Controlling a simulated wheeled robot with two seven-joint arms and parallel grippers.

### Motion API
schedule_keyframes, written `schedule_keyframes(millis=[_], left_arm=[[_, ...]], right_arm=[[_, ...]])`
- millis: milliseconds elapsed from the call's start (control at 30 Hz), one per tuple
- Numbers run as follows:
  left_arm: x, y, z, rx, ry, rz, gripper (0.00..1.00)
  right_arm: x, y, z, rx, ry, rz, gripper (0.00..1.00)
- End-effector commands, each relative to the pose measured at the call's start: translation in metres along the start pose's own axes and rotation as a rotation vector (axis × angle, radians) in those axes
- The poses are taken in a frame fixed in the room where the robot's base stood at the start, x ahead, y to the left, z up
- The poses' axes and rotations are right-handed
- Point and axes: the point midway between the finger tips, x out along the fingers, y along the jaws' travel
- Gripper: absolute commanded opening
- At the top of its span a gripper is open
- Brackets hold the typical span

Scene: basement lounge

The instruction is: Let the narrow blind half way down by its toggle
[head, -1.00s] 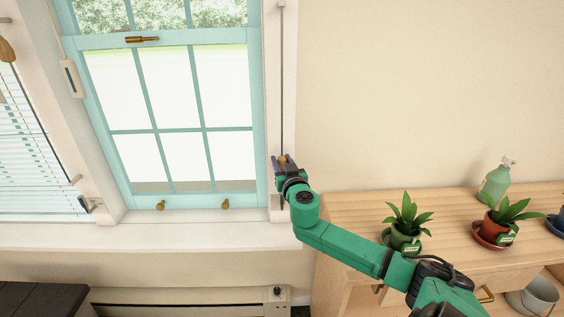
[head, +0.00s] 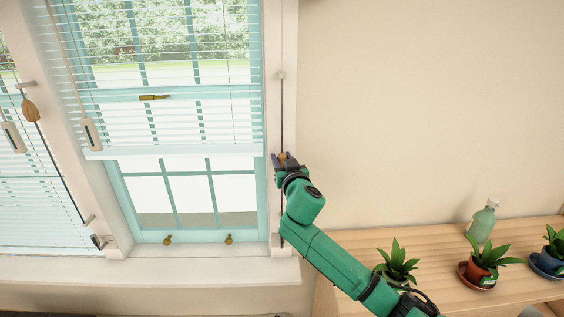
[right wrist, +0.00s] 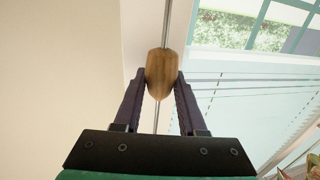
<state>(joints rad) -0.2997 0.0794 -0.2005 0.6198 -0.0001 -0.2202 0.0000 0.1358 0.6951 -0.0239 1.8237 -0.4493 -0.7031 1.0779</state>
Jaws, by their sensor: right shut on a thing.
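The narrow blind (head: 190,120) hangs with its slats spread over the upper part of the teal window. Its bottom rail (head: 175,152) lies level, with bare panes below it; its top is out of view. The wooden toggle (right wrist: 161,73) sits on a thin upright cord at the window's right side. My right gripper (head: 284,157) is shut on the toggle, with one finger on each side of it in the right wrist view. In the head view the gripper mostly hides the toggle. My left gripper is not in view.
Another blind (head: 35,200) hangs at the left, with its own wooden toggle (head: 31,110) on a slanting cord. A wooden shelf (head: 440,262) at the lower right holds potted plants and a spray bottle (head: 481,221). The wall beside the cord is bare.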

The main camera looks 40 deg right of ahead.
Motion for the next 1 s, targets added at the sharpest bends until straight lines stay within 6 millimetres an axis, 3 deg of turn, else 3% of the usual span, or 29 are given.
schedule_keyframes(millis=[300, 333, 400, 767, 867, 1000], left_arm=[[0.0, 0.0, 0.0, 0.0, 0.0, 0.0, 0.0], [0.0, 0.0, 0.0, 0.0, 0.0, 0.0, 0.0], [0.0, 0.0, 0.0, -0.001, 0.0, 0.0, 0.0], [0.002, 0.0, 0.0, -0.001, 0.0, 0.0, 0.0], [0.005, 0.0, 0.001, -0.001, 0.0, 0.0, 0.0], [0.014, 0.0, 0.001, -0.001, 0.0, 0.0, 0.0]], right_arm=[[0.0, 0.0, 0.001, 0.0, -0.003, 0.0, 0.0], [0.0, 0.0, 0.001, 0.0, -0.003, 0.0, 0.52], [0.0, 0.0, 0.001, 0.0, -0.003, 0.0, 0.72], [-0.004, -0.001, 0.002, 0.001, -0.002, -0.001, 0.72], [-0.015, -0.001, 0.003, 0.001, -0.002, -0.002, 0.72], [-0.045, -0.001, 0.006, 0.004, -0.003, -0.003, 0.72]])
